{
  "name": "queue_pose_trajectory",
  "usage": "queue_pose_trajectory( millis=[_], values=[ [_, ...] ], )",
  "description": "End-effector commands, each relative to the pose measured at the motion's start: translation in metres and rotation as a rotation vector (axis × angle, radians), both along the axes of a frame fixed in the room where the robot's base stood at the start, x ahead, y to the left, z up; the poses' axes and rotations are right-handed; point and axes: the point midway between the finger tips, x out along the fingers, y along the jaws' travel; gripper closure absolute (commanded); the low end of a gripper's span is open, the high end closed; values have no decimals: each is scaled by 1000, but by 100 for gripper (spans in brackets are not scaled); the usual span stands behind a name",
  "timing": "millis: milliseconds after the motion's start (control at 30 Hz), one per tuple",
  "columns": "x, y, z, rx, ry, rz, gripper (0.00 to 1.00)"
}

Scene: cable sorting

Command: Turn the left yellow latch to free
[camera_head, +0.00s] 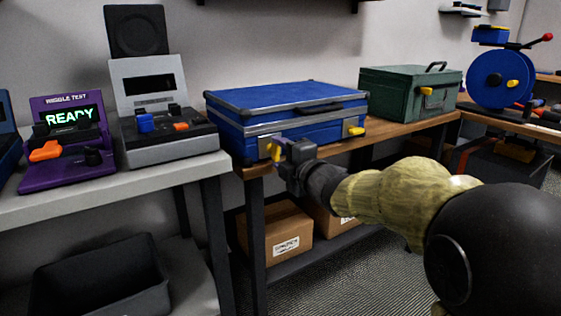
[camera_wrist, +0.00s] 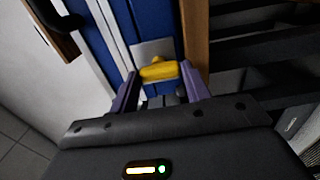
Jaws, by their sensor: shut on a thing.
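The blue case (camera_head: 285,100) lies closed on the wooden bench, with dark corner guards and a metal band round its middle. Its left yellow latch (camera_head: 275,149) is on the front face near the left end. In the wrist view the same latch (camera_wrist: 158,71) is a yellow handle on a pale plate, between my two purple fingers. My gripper (camera_head: 285,158) reaches the latch from the front and is shut on it. The fingertips partly hide the latch's ends. The right yellow latch (camera_head: 356,131) sits free at the case's front right.
A green toolbox (camera_head: 410,92) stands right of the case. At left, a grey tester (camera_head: 165,125) and a purple tester reading READY (camera_head: 70,150) stand on a pale table (camera_head: 110,192). Cardboard boxes (camera_head: 272,238) are on the shelf below the bench.

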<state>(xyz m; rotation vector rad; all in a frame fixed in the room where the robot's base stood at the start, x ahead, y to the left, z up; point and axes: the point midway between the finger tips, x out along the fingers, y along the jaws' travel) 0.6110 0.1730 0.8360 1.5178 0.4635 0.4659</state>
Motion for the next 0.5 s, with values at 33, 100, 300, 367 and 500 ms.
queue_pose_trajectory(
  millis=[33, 100, 300, 367, 500],
  values=[
    [-1, 2, -2, -7, -2, 3, 76],
    [-1, 2, -1, -12, -4, 4, 76],
    [-1, 2, -1, -14, -6, 4, 76],
    [-1, 2, -1, -14, -6, 4, 76],
    [-1, 2, -1, -13, -5, 4, 39]
  ],
)
